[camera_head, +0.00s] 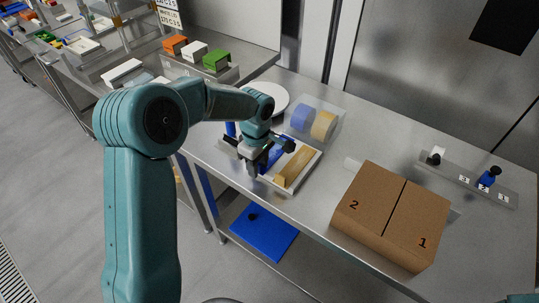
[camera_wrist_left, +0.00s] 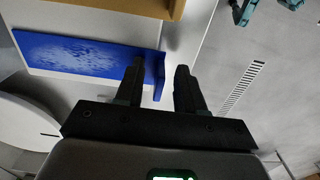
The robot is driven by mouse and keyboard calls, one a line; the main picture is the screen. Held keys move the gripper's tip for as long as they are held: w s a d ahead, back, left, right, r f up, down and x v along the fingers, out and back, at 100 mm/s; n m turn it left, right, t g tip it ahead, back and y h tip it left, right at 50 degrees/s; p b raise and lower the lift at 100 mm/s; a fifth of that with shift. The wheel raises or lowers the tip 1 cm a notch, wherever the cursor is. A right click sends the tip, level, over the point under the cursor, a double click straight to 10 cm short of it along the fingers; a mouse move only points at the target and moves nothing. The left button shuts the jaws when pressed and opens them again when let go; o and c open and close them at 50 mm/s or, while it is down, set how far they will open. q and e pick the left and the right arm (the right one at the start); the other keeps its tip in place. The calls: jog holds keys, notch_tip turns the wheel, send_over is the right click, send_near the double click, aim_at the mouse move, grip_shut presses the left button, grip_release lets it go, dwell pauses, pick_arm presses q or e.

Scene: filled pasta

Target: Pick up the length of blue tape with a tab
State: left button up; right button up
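The length of blue tape (camera_wrist_left: 80,55) lies flat in a shallow pale tray (camera_head: 305,175), beside a length of yellow tape (camera_head: 294,166). In the left wrist view it has a paler mottled patch, and its tab (camera_wrist_left: 158,76) stands up at the right end. My left gripper (camera_head: 262,168) is over the near left side of the tray and partly covers the blue tape in the head view. In the left wrist view my left gripper (camera_wrist_left: 158,80) is open, with the tab showing between its two fingers; I see no contact. My right gripper is out of view.
A clear holder with blue and yellow rolls (camera_head: 312,121) stands behind the tray. A white round plate (camera_head: 273,97) is behind my left wrist. A cardboard box (camera_head: 392,214) marked 1 and 2 sits to the right. A narrow rack (camera_head: 470,180) lies farther right. The table's front edge is close to the tray.

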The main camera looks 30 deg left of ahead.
pick_arm(q)
grip_shut()
